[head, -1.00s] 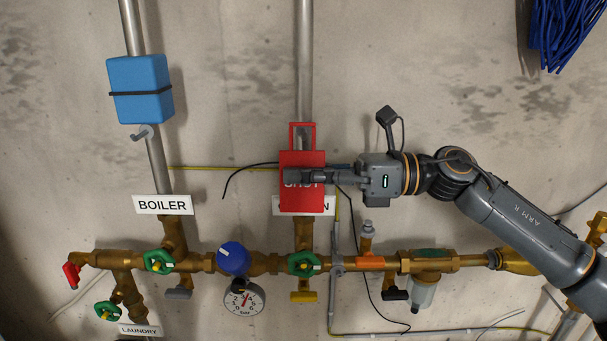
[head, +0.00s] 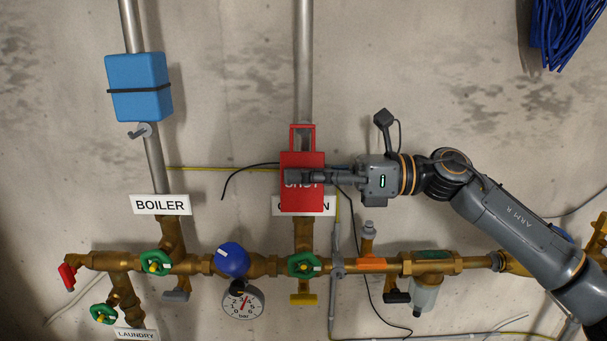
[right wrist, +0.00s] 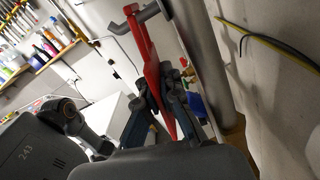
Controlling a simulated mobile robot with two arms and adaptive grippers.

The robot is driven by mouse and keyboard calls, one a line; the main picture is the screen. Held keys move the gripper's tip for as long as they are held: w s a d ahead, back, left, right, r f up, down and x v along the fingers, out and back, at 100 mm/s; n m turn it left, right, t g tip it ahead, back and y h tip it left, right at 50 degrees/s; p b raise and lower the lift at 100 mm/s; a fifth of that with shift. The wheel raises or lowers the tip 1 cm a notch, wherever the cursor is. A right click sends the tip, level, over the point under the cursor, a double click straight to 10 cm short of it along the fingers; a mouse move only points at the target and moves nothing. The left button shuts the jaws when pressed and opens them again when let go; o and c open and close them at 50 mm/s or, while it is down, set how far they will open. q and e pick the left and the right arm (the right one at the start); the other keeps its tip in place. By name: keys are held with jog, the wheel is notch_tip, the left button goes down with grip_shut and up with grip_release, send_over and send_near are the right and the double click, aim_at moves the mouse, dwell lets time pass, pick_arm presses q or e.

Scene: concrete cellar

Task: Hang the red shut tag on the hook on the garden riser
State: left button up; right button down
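The red shut tag (head: 302,200), a flat plate with an open loop on top, hangs upright in front of the garden riser (head: 304,60). My right gripper (head: 292,177) comes in from the right and is shut on the tag's plate. The right wrist view shows the tag (right wrist: 150,65) edge-on between the fingers (right wrist: 160,100). There the grey hook (right wrist: 149,11) overlaps the top of the tag's loop. I cannot tell whether the loop is around the hook. The tag partly hides the garden label (head: 328,206). My left gripper is not in view.
Brass pipework with green valves (head: 304,264), a blue knob (head: 232,260) and a pressure gauge (head: 243,302) runs below the tag. A second riser at left has a blue box (head: 139,87), a grey hook (head: 140,131) and a boiler label (head: 160,205). Wall around the tag is mostly clear.

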jog(key=c, duration=1.4)
grip_release()
jog(key=shift+c, duration=0.2)
jog(key=d, duration=0.8)
jog(key=shift+f, duration=0.1)
